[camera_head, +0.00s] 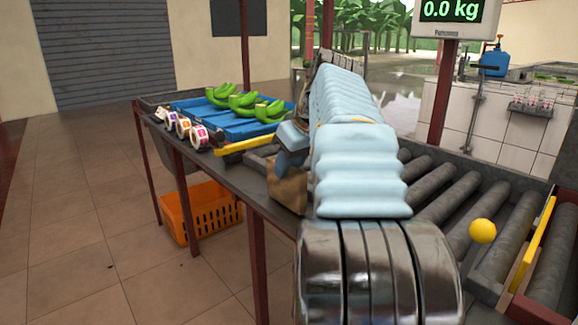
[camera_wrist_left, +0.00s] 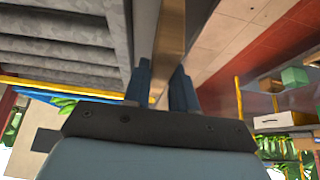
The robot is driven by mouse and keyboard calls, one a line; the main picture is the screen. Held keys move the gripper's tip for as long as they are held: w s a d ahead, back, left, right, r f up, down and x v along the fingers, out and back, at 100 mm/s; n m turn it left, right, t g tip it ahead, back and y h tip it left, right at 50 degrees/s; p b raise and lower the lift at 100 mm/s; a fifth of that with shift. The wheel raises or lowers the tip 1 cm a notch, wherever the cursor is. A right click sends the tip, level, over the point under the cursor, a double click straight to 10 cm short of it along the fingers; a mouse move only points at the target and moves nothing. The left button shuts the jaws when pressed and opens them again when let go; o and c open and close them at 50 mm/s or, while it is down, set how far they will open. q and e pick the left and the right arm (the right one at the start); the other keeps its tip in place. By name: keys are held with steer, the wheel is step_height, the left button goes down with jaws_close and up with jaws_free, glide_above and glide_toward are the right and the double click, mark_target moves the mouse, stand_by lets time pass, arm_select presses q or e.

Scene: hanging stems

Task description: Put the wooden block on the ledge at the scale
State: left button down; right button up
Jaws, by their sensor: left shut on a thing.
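The wooden block (camera_head: 287,190) is a brown box at the grey ledge (camera_head: 235,167) along the near side of the rollers. My arm hides part of it. My left gripper (camera_head: 291,158) is shut on the block from above. In the left wrist view the block (camera_wrist_left: 171,35) shows between the two dark blue fingers of the left gripper (camera_wrist_left: 161,75). I cannot tell whether the block touches the ledge. The scale display (camera_head: 451,12) reads 0.0 kg on a post behind the rollers. My right gripper is not in view.
Grey rollers (camera_head: 478,205) run to the right, with a yellow ball (camera_head: 483,231) over them. Blue trays (camera_head: 235,128) with green bananas (camera_head: 243,101) and several label rolls (camera_head: 184,128) lie at the left end. An orange crate (camera_head: 203,213) stands below. The floor at left is clear.

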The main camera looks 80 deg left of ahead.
arm_select(q)
steer(key=shift+f, duration=0.25)
steer(key=c, duration=0.9)
jaws_free()
steer(key=shift+r, duration=0.1)
steer(key=shift+w+d+r, duration=0.15)
steer(key=shift+r, duration=0.35)
steer(key=v, duration=1.1)
steer(key=shift+p, duration=0.4)
steer(key=shift+r, duration=0.1)
